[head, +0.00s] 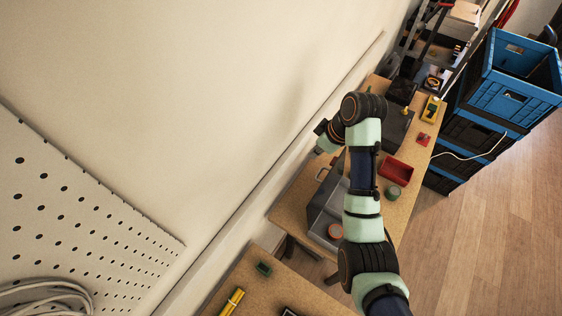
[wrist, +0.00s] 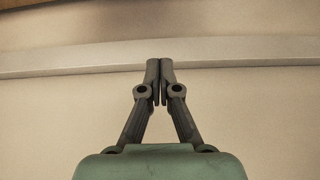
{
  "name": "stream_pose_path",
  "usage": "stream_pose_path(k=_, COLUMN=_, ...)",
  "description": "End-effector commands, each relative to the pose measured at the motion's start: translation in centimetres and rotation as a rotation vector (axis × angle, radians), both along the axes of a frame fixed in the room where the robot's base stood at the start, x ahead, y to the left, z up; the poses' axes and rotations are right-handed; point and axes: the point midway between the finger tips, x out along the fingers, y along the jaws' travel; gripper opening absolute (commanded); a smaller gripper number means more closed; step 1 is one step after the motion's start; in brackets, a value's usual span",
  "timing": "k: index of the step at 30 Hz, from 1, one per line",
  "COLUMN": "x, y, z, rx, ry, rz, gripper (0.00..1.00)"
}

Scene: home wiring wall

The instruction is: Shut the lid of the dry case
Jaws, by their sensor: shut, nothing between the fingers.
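A grey case (head: 318,222) stands on the wooden worktop, left of my arm in the head view. It looks open, with a round orange-rimmed item (head: 335,231) at its near end. A grey panel (head: 326,190) at its far side looks like a raised lid, but my arm hides part of the case and its exact angle is unclear. My gripper (wrist: 160,68) is shut and empty in the wrist view, its fingertips together in front of the pale wall and a ledge. In the head view my arm reaches over the worktop, and the fingers are not clear.
A red bin (head: 396,171) and a green round item (head: 393,193) sit right of my arm. A yellow-trimmed item (head: 433,108) lies farther back. Blue crates (head: 510,80) stand at the right. A perforated panel (head: 75,220) is at the left; a nearer worktop (head: 250,285) holds small items.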

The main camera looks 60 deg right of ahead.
Motion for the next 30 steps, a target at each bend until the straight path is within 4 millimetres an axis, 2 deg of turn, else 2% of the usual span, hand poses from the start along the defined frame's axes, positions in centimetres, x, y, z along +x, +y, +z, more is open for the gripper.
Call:
stream_pose_path(k=5, x=0.2, y=0.1, z=-0.8, rx=0.003, ry=0.002, rz=0.001, gripper=0.00)
stream_pose_path(k=8, x=0.7, y=0.1, z=-2.1, rx=0.003, ry=0.003, rz=0.000, gripper=0.00)
stream_pose_path(k=20, x=3.7, y=0.2, z=-9.9, rx=0.001, ry=0.003, rz=-0.001, gripper=0.00)
stream_pose_path(k=21, x=2.6, y=0.1, z=-9.4, rx=0.000, ry=0.001, rz=-0.004, gripper=0.00)
stream_pose_path(k=24, x=1.1, y=0.1, z=-9.5, rx=0.000, ry=0.000, rz=-0.003, gripper=0.00)
stream_pose_path(k=30, x=-0.3, y=0.1, z=-9.6, rx=-0.001, ry=0.000, rz=-0.001, gripper=0.00)
